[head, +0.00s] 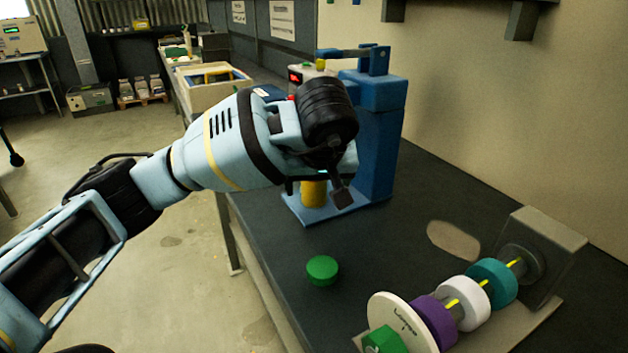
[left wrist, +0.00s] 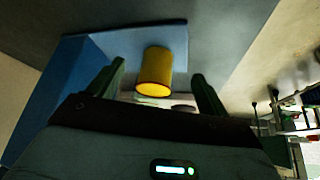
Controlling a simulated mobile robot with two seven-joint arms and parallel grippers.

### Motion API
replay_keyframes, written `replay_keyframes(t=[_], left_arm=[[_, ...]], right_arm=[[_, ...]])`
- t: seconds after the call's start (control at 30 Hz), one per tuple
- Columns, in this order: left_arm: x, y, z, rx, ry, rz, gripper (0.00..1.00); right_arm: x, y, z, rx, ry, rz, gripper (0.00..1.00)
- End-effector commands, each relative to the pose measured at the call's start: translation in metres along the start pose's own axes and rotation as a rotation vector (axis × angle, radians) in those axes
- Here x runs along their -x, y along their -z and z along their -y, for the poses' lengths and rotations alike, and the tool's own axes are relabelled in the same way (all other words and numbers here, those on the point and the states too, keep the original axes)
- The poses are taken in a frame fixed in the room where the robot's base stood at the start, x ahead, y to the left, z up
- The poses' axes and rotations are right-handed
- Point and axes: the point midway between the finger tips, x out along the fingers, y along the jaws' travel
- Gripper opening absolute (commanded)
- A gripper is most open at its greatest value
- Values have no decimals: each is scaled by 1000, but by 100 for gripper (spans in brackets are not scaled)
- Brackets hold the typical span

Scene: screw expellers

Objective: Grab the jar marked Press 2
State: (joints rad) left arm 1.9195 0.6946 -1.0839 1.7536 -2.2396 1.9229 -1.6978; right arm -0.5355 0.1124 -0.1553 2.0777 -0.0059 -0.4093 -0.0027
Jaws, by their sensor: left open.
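No label reading Press 2 is legible in either view, so I cannot tell which jar is meant. A blue press (head: 380,125) stands on the dark bench, with a yellow cylinder (head: 313,194) on its base. In the left wrist view the yellow cylinder (left wrist: 155,72) shows between the two spread fingers of my left gripper (left wrist: 157,78), with no visible contact. In the head view my left gripper (head: 322,186) is open in front of the press and partly hides the cylinder. My right gripper is not in view.
A green disc (head: 322,269) lies on the bench (head: 270,245). At the right front is a shaft assembly with purple, white (head: 463,302) and teal (head: 492,284) rings. Several jars (head: 141,88) stand on a low pallet far back. The bench between press and shaft is mostly clear.

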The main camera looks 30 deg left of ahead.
Motion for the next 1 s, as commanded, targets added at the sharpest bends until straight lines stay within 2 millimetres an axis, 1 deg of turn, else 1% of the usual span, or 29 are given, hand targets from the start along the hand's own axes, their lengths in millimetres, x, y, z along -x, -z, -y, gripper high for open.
replay_keyframes(t=[0.27,0.63,0.7,0.77,1.0], left_arm=[[-3,6,0,1,-1,0,78],[-27,47,0,2,0,0,78],[-34,46,0,-2,-1,1,78],[-38,46,0,-2,-1,1,78],[-39,46,0,-2,-1,-1,78]], right_arm=[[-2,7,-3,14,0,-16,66],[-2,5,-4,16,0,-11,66],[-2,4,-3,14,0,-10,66],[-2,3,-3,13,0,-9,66],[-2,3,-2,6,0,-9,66]])
